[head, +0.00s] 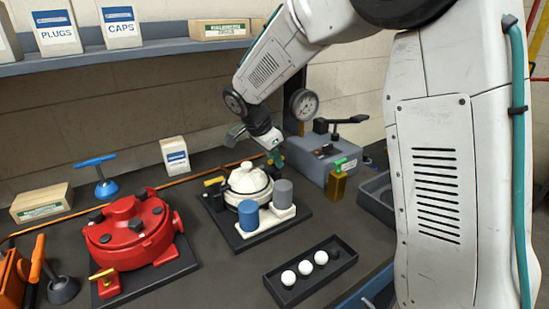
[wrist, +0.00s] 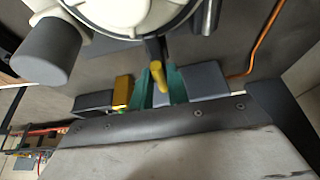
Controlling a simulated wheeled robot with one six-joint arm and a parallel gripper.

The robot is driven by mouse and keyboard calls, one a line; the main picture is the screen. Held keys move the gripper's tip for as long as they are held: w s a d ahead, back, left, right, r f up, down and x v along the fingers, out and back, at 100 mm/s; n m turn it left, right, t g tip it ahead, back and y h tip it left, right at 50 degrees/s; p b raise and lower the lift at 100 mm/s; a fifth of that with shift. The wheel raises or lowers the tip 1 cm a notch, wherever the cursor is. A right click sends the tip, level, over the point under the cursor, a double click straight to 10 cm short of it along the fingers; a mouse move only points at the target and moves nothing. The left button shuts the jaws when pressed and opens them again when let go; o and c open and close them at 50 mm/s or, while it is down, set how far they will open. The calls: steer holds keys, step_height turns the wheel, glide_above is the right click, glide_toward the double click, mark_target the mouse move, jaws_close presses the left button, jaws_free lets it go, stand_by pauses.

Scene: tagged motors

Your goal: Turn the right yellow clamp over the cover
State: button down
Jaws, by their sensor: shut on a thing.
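A white domed cover (head: 248,180) with a knob sits on a dark base plate (head: 240,240) in the middle of the bench. Its rim shows at the top of the wrist view (wrist: 125,12). The right yellow clamp (wrist: 157,73) has a dark stem at the cover's edge and a yellow end between my teal fingers. My gripper (wrist: 160,88) is shut on it, at the cover's far right side in the head view (head: 276,158). There my fingers hide most of this clamp. The left yellow clamp (head: 213,182) is at the cover's left side.
A blue cylinder (head: 248,216) and a grey cylinder (head: 283,192) stand close in front of the cover. A red motor housing (head: 130,232) is at left. A grey fixture with a dial (head: 325,150) and an amber block (head: 337,185) are at right. A tray (head: 310,278) holds white balls.

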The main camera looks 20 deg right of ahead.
mark_target(265, 171)
stand_by(0.3)
steer(key=c, duration=1.4)
jaws_free()
steer(key=shift+o, duration=0.2)
steer(key=shift+r, duration=0.1)
steer(key=v, duration=0.7)
steer(key=shift+a+r, duration=0.2)
steer(key=shift+r, duration=0.05)
